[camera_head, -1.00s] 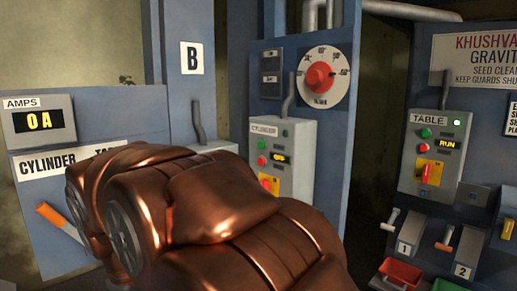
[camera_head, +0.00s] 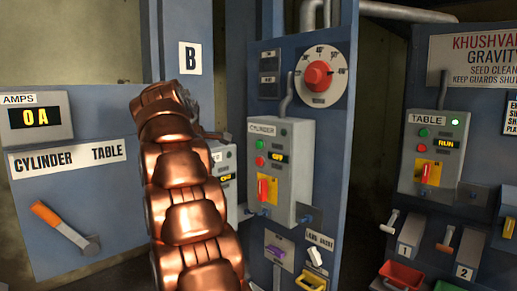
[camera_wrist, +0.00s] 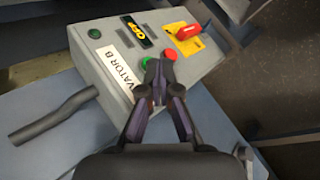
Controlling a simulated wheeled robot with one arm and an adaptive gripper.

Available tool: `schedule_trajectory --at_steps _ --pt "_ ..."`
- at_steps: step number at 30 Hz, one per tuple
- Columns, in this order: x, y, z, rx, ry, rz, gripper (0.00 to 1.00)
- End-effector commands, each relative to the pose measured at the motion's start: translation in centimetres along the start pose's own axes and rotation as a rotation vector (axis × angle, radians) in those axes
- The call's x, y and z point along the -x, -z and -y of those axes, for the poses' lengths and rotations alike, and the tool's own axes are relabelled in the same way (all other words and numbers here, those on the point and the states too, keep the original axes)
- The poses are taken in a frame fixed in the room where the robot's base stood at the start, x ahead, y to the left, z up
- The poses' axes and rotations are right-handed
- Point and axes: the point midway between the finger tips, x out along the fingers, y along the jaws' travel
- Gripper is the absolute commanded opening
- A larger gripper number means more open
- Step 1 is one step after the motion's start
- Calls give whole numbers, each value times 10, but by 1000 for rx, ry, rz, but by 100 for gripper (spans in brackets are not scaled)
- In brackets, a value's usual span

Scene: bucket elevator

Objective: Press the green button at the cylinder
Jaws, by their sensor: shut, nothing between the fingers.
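The grey CYLINDER box (camera_head: 290,165) is on the blue panel in the middle of the head view. Its green button (camera_head: 261,144) is in plain sight above a red button (camera_head: 260,161), beside a small display that seems to read OFF. My gripper (camera_wrist: 158,75) is shut and empty in the wrist view. Its tips are over a different grey box (camera_wrist: 125,65), whose label ends in "VATOR B", close to that box's green button (camera_wrist: 147,62) and red button (camera_wrist: 171,54). Touch cannot be told. My copper arm hides most of the gripper in the head view.
The box behind my arm (camera_head: 231,185) stands left of the CYLINDER box. A dial with a red knob (camera_head: 318,76) is above. The TABLE box (camera_head: 434,150), reading RUN, is at right. An orange-handled lever (camera_head: 62,225) is at left. Small levers and trays sit lower right.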

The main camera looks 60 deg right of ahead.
Motion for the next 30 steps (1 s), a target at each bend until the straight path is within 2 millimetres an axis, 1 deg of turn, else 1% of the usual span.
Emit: schedule_trajectory --at_steps 1,3,6,9,13,24,30 --pt "-7 -9 -13 -3 -22 17 0" --pt "-13 -20 -27 4 -43 39 0" --pt "-17 -34 -43 8 -72 62 0" --pt "-21 -43 -51 12 -87 80 0" --pt "-22 -48 -56 14 -96 88 0" --pt "-22 -48 -57 14 -96 88 0" --pt "-26 -52 -61 14 -95 87 0"
